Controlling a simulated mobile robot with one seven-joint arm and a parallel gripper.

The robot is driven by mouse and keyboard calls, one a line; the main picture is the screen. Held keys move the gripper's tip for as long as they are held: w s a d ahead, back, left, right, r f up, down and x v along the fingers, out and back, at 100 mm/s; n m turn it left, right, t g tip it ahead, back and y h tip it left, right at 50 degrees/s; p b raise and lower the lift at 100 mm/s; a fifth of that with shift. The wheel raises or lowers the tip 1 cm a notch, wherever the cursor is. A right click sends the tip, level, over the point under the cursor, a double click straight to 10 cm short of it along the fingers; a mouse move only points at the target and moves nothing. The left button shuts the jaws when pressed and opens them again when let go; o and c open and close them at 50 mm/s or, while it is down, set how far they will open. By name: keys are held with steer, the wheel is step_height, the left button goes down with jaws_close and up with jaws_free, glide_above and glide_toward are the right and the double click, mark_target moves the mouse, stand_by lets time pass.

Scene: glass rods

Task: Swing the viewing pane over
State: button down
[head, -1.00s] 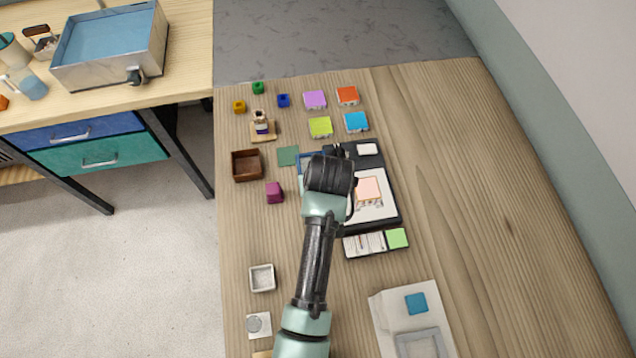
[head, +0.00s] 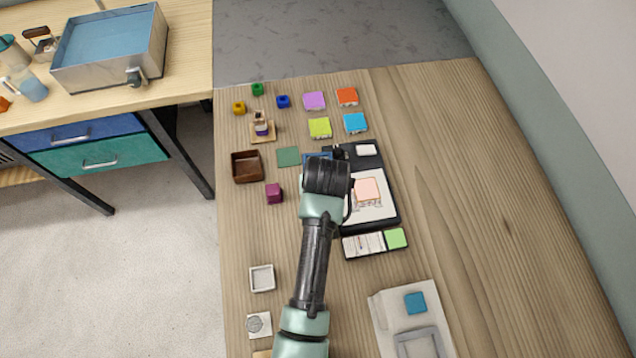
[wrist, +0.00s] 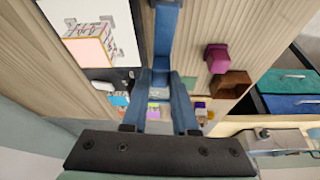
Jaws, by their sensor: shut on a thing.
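A black device with a lit white panel (head: 385,212) lies in the middle of the table, a pink-topped block (head: 369,190) on the panel. The panel (wrist: 122,30) and block (wrist: 88,50) are at upper left in the wrist view. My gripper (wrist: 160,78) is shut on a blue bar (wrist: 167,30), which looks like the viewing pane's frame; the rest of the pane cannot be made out. In the head view, a bit of blue (head: 318,155) shows just beyond my wrist, at the device's left side. My wrist hides the fingertips and most of the pane there.
A purple block (head: 274,193), brown open box (head: 246,167) and green square (head: 288,157) lie left of my wrist. Coloured tiles (head: 320,127) stand beyond. The table's right side is clear.

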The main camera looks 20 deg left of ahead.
steer(key=shift+d+m+h+p, duration=0.45)
steer(key=shift+d+m+h, duration=0.3)
steer(key=shift+m, duration=1.05)
steer(key=shift+d+m+h+p, duration=0.5)
steer(key=shift+d+m, duration=0.4)
steer(key=shift+m, duration=0.9)
steer(key=shift+d+m+h+p, duration=0.35)
steer(key=shift+d+m+h, duration=0.45)
steer(key=shift+m, duration=1)
steer(key=shift+d, duration=0.1)
steer(key=c, duration=0.7)
jaws_free()
steer(key=shift+r, duration=0.1)
